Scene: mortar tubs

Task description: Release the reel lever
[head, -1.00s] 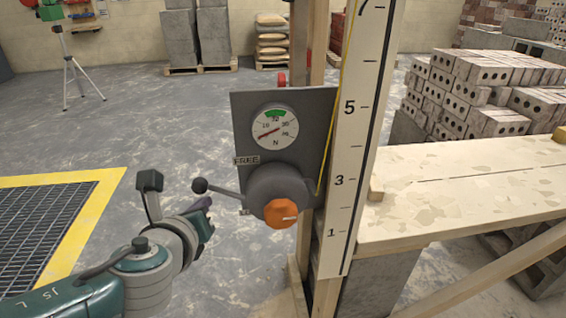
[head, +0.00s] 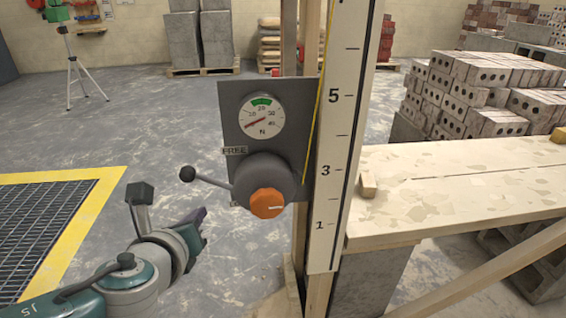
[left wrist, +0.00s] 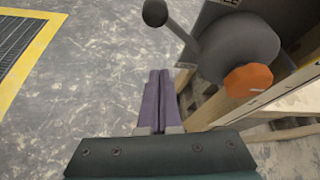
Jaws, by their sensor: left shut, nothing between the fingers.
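The reel lever (head: 206,181) is a thin rod with a black ball at its end. It sticks out to the left of the grey reel drum (head: 258,171), just below the FREE label (head: 235,151). An orange knob (head: 267,203) sits on the front of the drum. A round dial (head: 262,120) with a green band is above it on the grey plate. My left gripper (head: 200,216) is below the lever, apart from it. In the left wrist view its purple fingers (left wrist: 158,100) are together and empty, with the lever's ball (left wrist: 155,12) beyond them. My right gripper is not in view.
A white numbered staff (head: 342,140) and a yellow cord stand right of the plate. A plank bench (head: 450,195) extends right, with stacked bricks (head: 480,90) behind. A yellow-edged floor grate (head: 40,225) lies left. The floor left of the reel is open.

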